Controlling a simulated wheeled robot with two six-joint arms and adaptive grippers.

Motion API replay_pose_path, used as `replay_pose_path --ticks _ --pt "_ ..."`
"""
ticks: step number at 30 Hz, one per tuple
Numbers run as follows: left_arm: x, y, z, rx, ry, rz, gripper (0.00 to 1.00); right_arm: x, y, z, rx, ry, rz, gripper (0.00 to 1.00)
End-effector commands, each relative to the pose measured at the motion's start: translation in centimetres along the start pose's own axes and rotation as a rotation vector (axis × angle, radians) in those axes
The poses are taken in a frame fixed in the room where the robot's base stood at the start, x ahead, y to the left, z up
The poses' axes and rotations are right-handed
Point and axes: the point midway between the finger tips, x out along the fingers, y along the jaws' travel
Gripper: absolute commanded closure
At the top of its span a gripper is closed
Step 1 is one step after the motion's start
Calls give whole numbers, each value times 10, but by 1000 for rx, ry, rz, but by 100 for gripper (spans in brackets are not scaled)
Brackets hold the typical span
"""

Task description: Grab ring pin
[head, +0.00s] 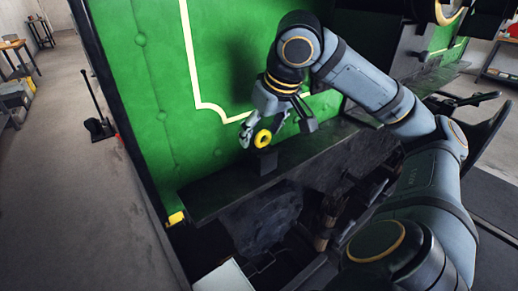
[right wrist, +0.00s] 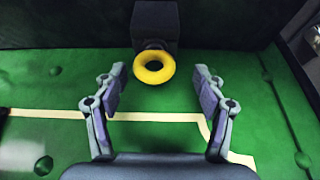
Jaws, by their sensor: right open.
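The ring pin shows as a yellow ring (head: 263,138) in front of the green panel, just above the dark ledge, next to a small dark block (head: 264,160). In the right wrist view the yellow ring (right wrist: 154,67) sits against the dark block (right wrist: 155,22), centred a little beyond the fingertips. My right gripper (head: 276,128) is open and empty, its fingers on either side of the line to the ring. In the right wrist view both fingers of the gripper (right wrist: 160,80) stand wide apart, not touching the ring. My left gripper is not in view.
The green tram side panel (head: 150,90) with cream lining stands close behind the gripper. A dark ledge (head: 215,199) runs along its foot, with dark machinery below. The floor at left (head: 70,200) is clear apart from a broom and dustpan (head: 99,127).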

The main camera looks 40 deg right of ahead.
Motion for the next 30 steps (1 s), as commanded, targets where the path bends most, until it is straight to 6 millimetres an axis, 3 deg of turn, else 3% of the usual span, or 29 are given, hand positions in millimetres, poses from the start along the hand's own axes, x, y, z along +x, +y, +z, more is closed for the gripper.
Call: replay_pose_path --ticks 6,19,30 --pt "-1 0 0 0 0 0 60 0 0 0 0 1 0 32" --pt "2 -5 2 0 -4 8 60 0 0 0 0 0 -1 91" --pt "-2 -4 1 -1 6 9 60 -6 -1 -3 -1 0 -2 91"
